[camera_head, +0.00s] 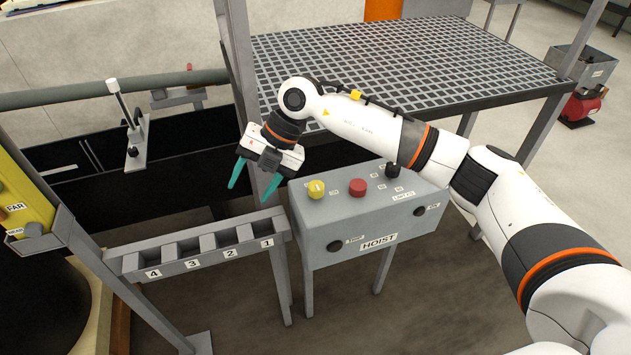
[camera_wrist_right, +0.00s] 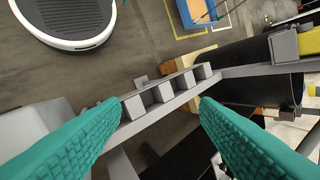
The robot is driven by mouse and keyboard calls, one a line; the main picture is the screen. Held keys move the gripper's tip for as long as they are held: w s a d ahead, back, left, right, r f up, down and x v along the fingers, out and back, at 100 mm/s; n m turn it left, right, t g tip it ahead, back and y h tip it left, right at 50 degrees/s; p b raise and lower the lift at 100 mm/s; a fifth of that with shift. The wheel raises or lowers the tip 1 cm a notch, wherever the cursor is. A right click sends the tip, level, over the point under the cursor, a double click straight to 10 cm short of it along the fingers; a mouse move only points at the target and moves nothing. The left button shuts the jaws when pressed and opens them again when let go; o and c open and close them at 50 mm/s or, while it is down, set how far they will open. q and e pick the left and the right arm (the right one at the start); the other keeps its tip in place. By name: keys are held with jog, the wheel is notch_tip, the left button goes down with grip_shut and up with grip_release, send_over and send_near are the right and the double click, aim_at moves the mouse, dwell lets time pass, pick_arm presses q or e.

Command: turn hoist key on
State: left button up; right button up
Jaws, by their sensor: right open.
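The grey hoist control box (camera_head: 365,228) stands on legs at the centre of the head view, with a HOIST label on its front. Its top has a yellow button (camera_head: 316,189), a red button (camera_head: 357,187) and a black knob (camera_head: 392,171). Its front has two round black fittings, one at left (camera_head: 335,246) and one at right (camera_head: 420,211); I cannot tell which control is the hoist key. My right gripper (camera_head: 250,190) is open and empty, left of the box and apart from it. Its teal fingers also show in the wrist view (camera_wrist_right: 160,106). My left gripper is out of view.
A numbered slot rack (camera_head: 200,262) lies below my right gripper and also shows in the wrist view (camera_wrist_right: 165,97). A grated platform (camera_head: 400,55) is behind the arm. A post (camera_head: 240,80) stands close behind the gripper. A yellow panel (camera_head: 20,200) is at far left.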

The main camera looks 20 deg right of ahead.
aim_at(316, 184)
jog(key=w+d+r+m+h, duration=0.2)
jog(key=d+h, duration=0.1)
jog(key=d, duration=0.4)
jog(key=w+d+r+m+h, duration=0.1)
jog(key=w+d+r+h, duration=0.1)
jog(key=d+h, duration=0.35)
jog(key=shift+t+y, duration=0.3)
jog(key=shift+y, duration=0.65)
jog(key=f, duration=0.4)
jog(key=d+f+p, duration=0.1)
jog(key=f, duration=0.3)
jog(key=f+p, duration=0.1)
jog(key=f, duration=0.3)
jog(key=shift+w+d+f, duration=0.1)
jog(key=shift+d+f, duration=0.05)
jog(key=c, duration=1)
